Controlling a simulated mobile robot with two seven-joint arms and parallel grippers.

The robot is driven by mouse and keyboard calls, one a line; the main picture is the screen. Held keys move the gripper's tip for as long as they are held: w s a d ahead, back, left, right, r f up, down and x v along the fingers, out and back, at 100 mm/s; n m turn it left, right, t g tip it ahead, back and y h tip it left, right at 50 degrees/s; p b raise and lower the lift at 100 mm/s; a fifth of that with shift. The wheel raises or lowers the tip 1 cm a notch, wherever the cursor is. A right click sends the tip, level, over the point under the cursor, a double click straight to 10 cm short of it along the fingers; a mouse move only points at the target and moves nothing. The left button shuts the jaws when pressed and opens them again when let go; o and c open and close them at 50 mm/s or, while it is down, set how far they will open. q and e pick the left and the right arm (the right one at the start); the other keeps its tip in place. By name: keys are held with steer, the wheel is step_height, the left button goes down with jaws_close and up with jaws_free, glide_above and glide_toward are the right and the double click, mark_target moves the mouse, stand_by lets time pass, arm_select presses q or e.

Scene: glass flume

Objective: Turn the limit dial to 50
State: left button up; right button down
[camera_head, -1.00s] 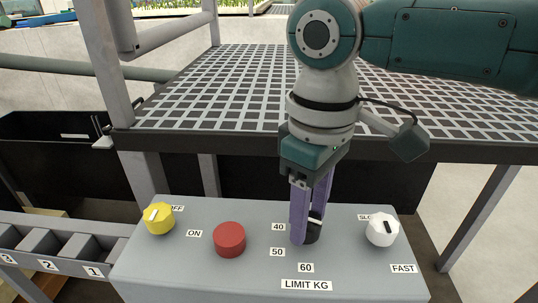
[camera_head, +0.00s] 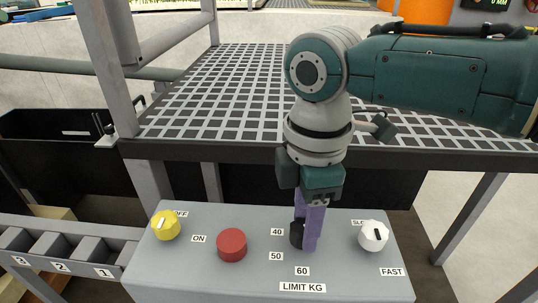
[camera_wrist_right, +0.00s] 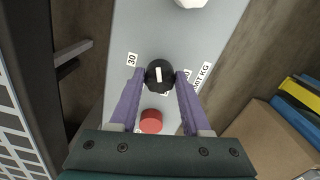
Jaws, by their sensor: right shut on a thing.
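The black limit dial (camera_head: 296,234) sits on the grey panel (camera_head: 185,270), with labels 40 (camera_head: 277,232), 50 (camera_head: 275,256) and 60 (camera_head: 302,271) around it. Label 30 (camera_wrist_right: 132,59) shows in the right wrist view. My right gripper (camera_head: 306,232) points down and is shut on the dial, with a purple finger on each side. In the wrist view, the dial's white line (camera_wrist_right: 158,75) runs roughly along the row of red button and white knob; which end is the pointer I cannot tell. The fingers partly cover nearby labels. My left gripper is not in view.
A red button (camera_head: 232,245) and a yellow OFF/ON knob (camera_head: 165,225) stand left of the dial. A white SLOW/FAST knob (camera_head: 373,236) stands to its right. A grid platform (camera_head: 230,100) lies behind and above the panel. Numbered bins (camera_head: 60,245) are at the left.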

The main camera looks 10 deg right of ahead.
steer(key=shift+n, duration=0.7)
steer(key=shift+c, duration=1.9)
jaws_free()
steer(key=shift+r, duration=0.15)
step_height(320, 180, up, 8)
steer(key=shift+r+p, duration=0.2)
steer(key=shift+p, duration=0.8)
steer(key=shift+r, duration=0.65)
steer(key=shift+a, duration=0.1)
